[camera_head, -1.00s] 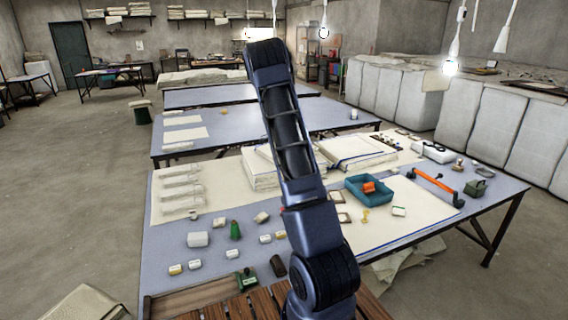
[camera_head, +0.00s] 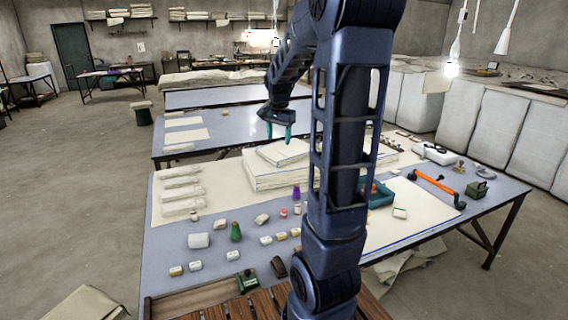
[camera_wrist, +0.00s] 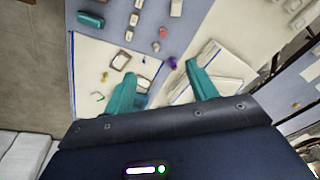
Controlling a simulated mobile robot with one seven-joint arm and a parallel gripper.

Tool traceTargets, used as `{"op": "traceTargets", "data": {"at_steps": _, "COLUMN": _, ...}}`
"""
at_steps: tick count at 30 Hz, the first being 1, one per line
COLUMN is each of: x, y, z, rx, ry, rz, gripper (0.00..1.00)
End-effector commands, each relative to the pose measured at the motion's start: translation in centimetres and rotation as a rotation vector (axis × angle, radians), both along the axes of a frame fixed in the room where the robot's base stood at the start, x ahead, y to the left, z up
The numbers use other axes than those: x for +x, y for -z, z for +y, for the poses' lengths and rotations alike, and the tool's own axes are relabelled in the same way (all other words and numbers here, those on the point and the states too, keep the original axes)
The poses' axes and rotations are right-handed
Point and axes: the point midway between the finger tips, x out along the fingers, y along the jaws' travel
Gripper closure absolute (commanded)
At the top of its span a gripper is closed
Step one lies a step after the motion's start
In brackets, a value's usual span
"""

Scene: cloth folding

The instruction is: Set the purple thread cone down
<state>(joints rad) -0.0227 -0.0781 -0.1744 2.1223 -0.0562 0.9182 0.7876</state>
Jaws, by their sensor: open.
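The purple thread cone (camera_head: 296,192) stands upright on the blue-grey table (camera_head: 215,262), just in front of the stacked cream cloths and left of my arm. In the wrist view it shows as a small purple shape (camera_wrist: 172,63) beside the tip of the right-hand finger. My gripper (camera_head: 279,132) points down with its teal fingers apart, above and behind the cone in the head view. In the wrist view the space between the fingertips (camera_wrist: 160,70) is empty, and the cone looks clear of them.
A green cone (camera_head: 235,232) and several small pale blocks stand on the table's near left. Cloth stacks (camera_head: 262,178) lie behind the purple cone. A blue tray (camera_head: 380,194), partly hidden by my arm, and an orange-handled tool (camera_head: 433,183) lie to the right.

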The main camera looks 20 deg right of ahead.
Motion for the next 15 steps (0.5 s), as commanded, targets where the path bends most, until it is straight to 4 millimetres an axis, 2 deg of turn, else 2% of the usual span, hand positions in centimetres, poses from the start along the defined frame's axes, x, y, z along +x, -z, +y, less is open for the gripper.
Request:
{"op": "traceTargets", "data": {"at_steps": 1, "x": -1.5, "y": -0.8, "z": 0.6, "rx": 0.000, "ry": -0.042, "rz": -0.014, "gripper": 0.43}}
{"op": "traceTargets", "data": {"at_steps": 6, "x": -6.0, "y": -2.5, "z": 2.5, "rx": -0.012, "ry": -0.200, "rz": -0.049, "gripper": 0.43}}
{"op": "traceTargets", "data": {"at_steps": 15, "x": -14.2, "y": -3.9, "z": 5.4, "rx": -0.063, "ry": -0.476, "rz": -0.111, "gripper": 0.43}}
